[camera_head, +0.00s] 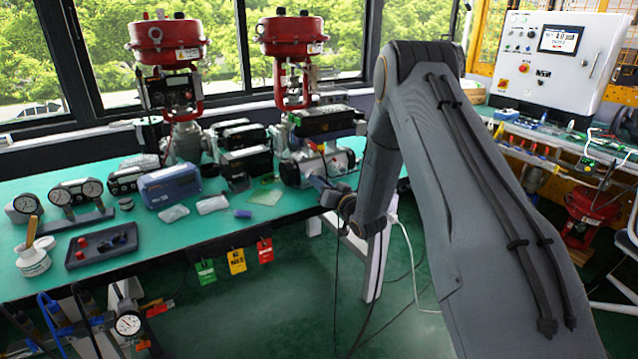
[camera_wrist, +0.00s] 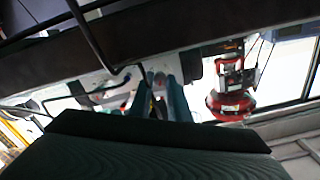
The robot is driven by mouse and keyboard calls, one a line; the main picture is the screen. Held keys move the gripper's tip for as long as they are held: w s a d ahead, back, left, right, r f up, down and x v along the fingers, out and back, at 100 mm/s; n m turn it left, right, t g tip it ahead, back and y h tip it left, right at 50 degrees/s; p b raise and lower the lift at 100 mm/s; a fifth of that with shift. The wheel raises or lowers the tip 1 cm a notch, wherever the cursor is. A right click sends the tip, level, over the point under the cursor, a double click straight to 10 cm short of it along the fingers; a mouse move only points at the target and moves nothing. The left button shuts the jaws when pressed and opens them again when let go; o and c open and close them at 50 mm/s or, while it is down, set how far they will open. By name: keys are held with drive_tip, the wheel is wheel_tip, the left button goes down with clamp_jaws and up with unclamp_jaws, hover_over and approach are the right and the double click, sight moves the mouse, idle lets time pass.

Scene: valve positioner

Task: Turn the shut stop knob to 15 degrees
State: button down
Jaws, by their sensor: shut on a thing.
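The pneumatic actuator (camera_head: 318,166), a silver-grey horizontal cylinder with dark end caps, lies at the right end of the green bench in the head view. My gripper (camera_head: 320,186) reaches its near side at the bench edge. In the wrist view, the two blue-grey fingers of my gripper (camera_wrist: 163,78) point up against a pale body with dark ends. They are close together, shut on a small part there, which fits the shut stop knob. The fingers and the low light hide most of the knob; its angle cannot be read.
The green bench (camera_head: 140,240) holds gauges, a blue case (camera_head: 170,185), a dark tray (camera_head: 102,246) and black positioners. Red-topped valves (camera_head: 168,37) stand behind. Tags (camera_head: 237,261) hang from the front edge. Open floor (camera_head: 300,300) lies before the bench.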

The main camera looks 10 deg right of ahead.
drive_tip(key=m, duration=0.6)
drive_tip(key=shift+f, duration=0.1)
drive_tip(key=m, duration=1.2)
drive_tip(key=m+p, duration=0.1)
drive_tip(key=m, duration=0.5)
idle(0.3)
drive_tip(key=c, duration=1.7)
unclamp_jaws()
drive_tip(key=shift+o, duration=0.2)
